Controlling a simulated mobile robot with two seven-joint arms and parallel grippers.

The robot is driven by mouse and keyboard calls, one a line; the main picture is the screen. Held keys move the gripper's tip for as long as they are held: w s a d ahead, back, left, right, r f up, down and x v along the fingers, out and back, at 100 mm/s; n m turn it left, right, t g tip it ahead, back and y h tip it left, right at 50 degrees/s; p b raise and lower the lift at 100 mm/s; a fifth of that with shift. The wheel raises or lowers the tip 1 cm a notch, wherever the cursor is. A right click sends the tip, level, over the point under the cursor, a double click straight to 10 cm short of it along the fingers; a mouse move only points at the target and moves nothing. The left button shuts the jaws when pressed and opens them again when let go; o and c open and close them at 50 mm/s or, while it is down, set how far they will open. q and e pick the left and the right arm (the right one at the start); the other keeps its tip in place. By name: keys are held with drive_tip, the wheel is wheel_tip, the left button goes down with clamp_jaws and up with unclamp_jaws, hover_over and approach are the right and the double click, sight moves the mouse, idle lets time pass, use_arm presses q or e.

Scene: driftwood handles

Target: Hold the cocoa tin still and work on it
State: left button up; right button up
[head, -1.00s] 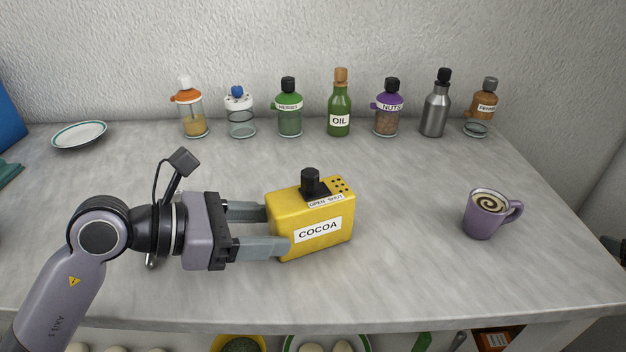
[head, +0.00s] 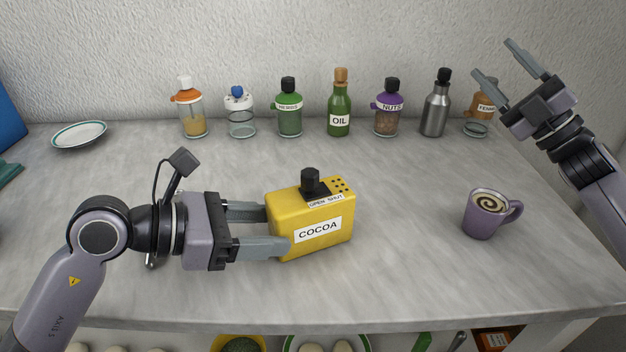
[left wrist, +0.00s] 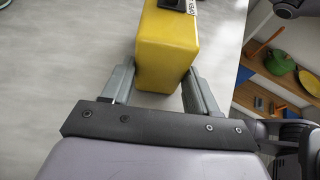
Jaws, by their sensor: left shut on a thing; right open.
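The cocoa tin (head: 341,232) is a yellow box standing upright on the grey worktop, with a white COCOA label on its front. Its top has a black knob (head: 311,184), an OPEN SHUT label and several small dark holes. My left gripper (head: 272,228) is shut on the tin's left end, one finger on the near side and one on the far side. The left wrist view shows the tin (left wrist: 167,50) between both fingers. My right gripper (head: 499,68) is open and empty, raised at the upper right, well away from the tin.
Along the back stand several jars and bottles, including a green oil bottle (head: 339,98) and a steel bottle (head: 435,110). A purple mug (head: 481,216) stands at the right. A plate (head: 79,134) lies at the back left. The worktop between tin and mug is clear.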

drive_tip(key=s+a+r+n+g+y, duration=0.2)
drive_tip(key=a+n+g+y, duration=0.1)
drive_tip(key=a+n+g, duration=0.35)
drive_tip(key=s+a+r+n+g+y, duration=0.2)
drive_tip(key=a+r+n+g+y, duration=0.1)
drive_tip(key=a+n+g, duration=0.3)
drive_tip(key=n+g+h, duration=0.8)
drive_tip(key=n+h, duration=0.3)
drive_tip(key=n, duration=0.5)
hover_over(311, 171)
drive_tip(key=d, duration=0.3)
wheel_tip(311, 171, down, 3)
drive_tip(key=a+f+h, duration=0.1)
drive_tip(key=f+h, duration=0.1)
drive_tip(key=f, duration=0.1)
drive_tip(key=a+f+n+t+h, duration=0.1)
drive_tip(key=f+h, duration=0.1)
drive_tip(key=f, duration=0.2)
drive_tip(key=a+f+n+t+h, duration=0.1)
drive_tip(key=f+h, duration=0.1)
drive_tip(key=f, duration=0.2)
drive_tip(key=shift+f+t+h, duration=0.15)
drive_tip(key=shift+t+h, duration=0.1)
drive_tip(key=shift+h, duration=0.05)
drive_tip(key=c, duration=0.9)
